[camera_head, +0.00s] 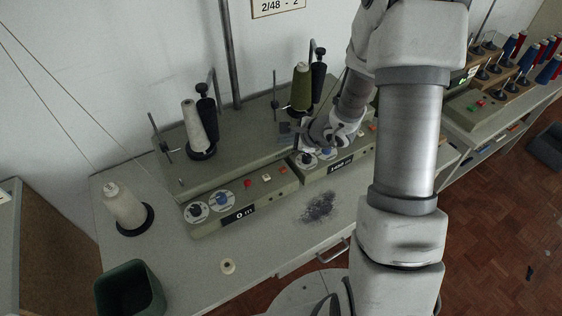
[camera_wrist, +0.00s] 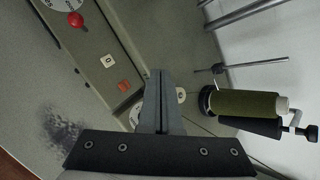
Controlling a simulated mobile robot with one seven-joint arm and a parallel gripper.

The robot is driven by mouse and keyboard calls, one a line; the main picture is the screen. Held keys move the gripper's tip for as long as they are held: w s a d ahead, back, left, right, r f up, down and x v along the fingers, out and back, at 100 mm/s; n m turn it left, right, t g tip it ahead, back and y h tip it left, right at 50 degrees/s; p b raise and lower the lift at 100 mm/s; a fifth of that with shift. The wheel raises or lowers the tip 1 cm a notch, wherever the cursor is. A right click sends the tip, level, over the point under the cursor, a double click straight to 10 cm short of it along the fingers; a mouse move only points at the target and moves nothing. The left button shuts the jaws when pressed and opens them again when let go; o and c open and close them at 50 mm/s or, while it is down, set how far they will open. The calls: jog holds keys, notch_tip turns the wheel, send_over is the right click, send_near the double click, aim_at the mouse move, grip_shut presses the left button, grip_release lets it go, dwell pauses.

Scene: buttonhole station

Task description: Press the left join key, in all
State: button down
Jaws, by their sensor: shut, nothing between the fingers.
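The left control panel (camera_head: 240,200) carries a red knob (camera_head: 248,184), a pale key (camera_head: 267,178) and an orange key (camera_head: 283,170) in a row right of its two dials. The wrist view shows the same row: red knob (camera_wrist: 75,19), pale key marked 0 (camera_wrist: 107,61) and orange key (camera_wrist: 124,86). None of them is labelled join legibly. My gripper (camera_head: 303,150) is shut and empty, near the left end of the right control panel (camera_head: 340,165). In the wrist view its fingertips (camera_wrist: 158,76) appear just right of the orange key and partly cover a white dial behind them.
A white thread cone (camera_head: 196,130) and an olive cone (camera_head: 301,88) stand on the machine behind the panels, with upright posts beside them. A loose cone (camera_head: 123,207), a dark green bin (camera_head: 130,289) and a small spool (camera_head: 228,266) occupy the table's left. Dark lint (camera_head: 319,207) lies in front.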

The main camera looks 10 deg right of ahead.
jog(key=shift+w+d+f+m, duration=0.1)
jog(key=shift+d+f+m, duration=0.3)
jog(key=shift+f, duration=0.25)
jog(key=b, duration=0.4)
send_over(283, 170)
jog(key=d, duration=0.1)
jog(key=f, duration=0.7)
jog(key=shift+s, duration=0.2)
jog(key=shift+f+b, duration=0.9)
jog(key=shift+b, duration=0.05)
jog(key=shift+f+b, duration=0.2)
jog(key=shift+b, duration=0.1)
jog(key=shift+f+b, duration=0.25)
jog(key=shift+b, duration=0.25)
